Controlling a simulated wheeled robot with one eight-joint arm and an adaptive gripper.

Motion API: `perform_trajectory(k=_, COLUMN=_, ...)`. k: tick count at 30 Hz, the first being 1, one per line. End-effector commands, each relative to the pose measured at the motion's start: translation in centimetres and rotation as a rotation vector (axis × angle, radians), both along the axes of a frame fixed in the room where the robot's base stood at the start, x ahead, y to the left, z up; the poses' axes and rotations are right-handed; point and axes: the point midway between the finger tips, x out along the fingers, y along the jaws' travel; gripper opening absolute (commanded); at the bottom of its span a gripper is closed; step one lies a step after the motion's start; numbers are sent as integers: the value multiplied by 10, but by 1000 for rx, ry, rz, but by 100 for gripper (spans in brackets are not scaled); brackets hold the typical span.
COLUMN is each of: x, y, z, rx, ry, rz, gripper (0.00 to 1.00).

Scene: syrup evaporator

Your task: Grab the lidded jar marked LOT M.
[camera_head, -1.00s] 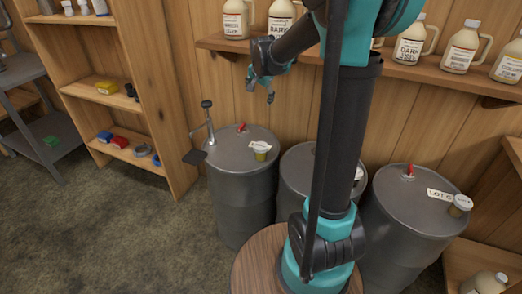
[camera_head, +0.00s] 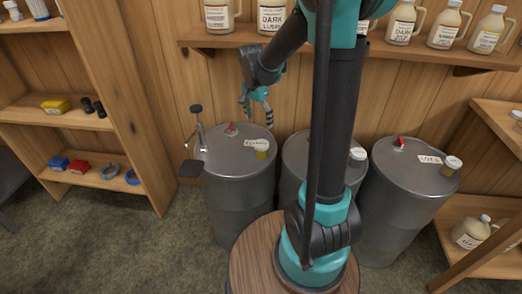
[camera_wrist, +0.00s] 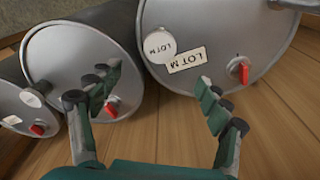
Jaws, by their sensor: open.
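The jar with a round white lid marked LOT M (camera_wrist: 159,45) stands on a grey drum beside a LOT M tag (camera_wrist: 187,60) in the wrist view. In the head view, this small amber jar (camera_head: 262,153) stands on the top of the left drum (camera_head: 236,160). My gripper (camera_head: 257,112) is open and empty, above the back part of that drum. In the wrist view, its spread fingers (camera_wrist: 153,90) point toward the drums; the jar lies beyond them, between their directions. The gripper is apart from the jar.
A hand pump (camera_head: 197,135) and a red valve (camera_head: 231,128) rise from the left drum. The middle drum bears a white-lidded jar (camera_head: 358,154), the right drum another jar (camera_head: 453,165). A shelf of jugs (camera_head: 404,25) runs along the wall above. Open floor lies left.

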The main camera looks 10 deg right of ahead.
Motion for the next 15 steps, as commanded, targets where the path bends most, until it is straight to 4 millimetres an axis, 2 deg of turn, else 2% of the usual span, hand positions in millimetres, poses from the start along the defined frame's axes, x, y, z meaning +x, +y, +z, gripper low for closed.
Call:
perform_trajectory(k=9, x=5, y=-6, z=-60, rx=0, ry=-1, rz=0, gripper=77)
perform_trajectory(k=15, x=7, y=-8, z=-89, rx=0, ry=-2, rz=0, gripper=77)
